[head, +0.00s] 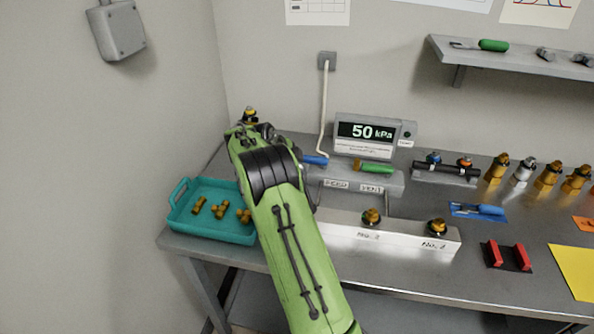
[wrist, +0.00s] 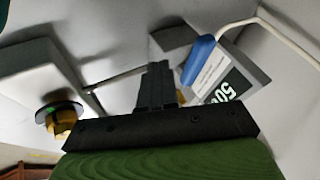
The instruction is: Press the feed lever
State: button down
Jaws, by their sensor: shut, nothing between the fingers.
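The feed lever has a blue handle (head: 315,160), partly hidden by my wrist in the head view, on a grey valve block (head: 345,180) labelled FEED and VENT. Its blue handle also shows in the wrist view (wrist: 198,59), just right of my fingertips; I cannot tell whether they touch. My gripper (wrist: 157,70) is shut and empty, pointing toward the valve block. In the head view my own arm hides the fingers. The green vent lever (head: 374,167) lies right of the blue one. A display (head: 364,131) behind reads 50 kPa.
A teal tray (head: 183,228) with brass fittings stands left of my arm. A white block (head: 415,233) with two brass fittings stands in front of the valve block. A pale hose (head: 323,105) hangs behind. More fittings stand to the right.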

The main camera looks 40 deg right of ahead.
jog(key=p+v, duration=0.2)
jog(key=v, duration=0.7)
jog(key=shift+w+r+p, duration=0.2)
jog(key=shift+r+p, duration=0.1)
jog(key=shift+a, duration=0.15)
jog(key=s+a+r+n+t+y+p, duration=0.35)
jog(key=s+a+r+n, duration=0.75)
jog(key=r, duration=0.4)
jog(key=s+a+n+y+p, duration=0.1)
jog(key=s+a+n+y, duration=0.1)
jog(key=s+a+n, duration=0.4)
jog(key=s+a+n+t+y+p, duration=0.1)
jog(key=s+a+n, duration=0.6)
jog(key=s, duration=0.7)
jog(key=shift+f+n+y+p, duration=0.3)
jog(key=shift+n+y+p, duration=0.25)
jog(key=shift+n, duration=0.45)
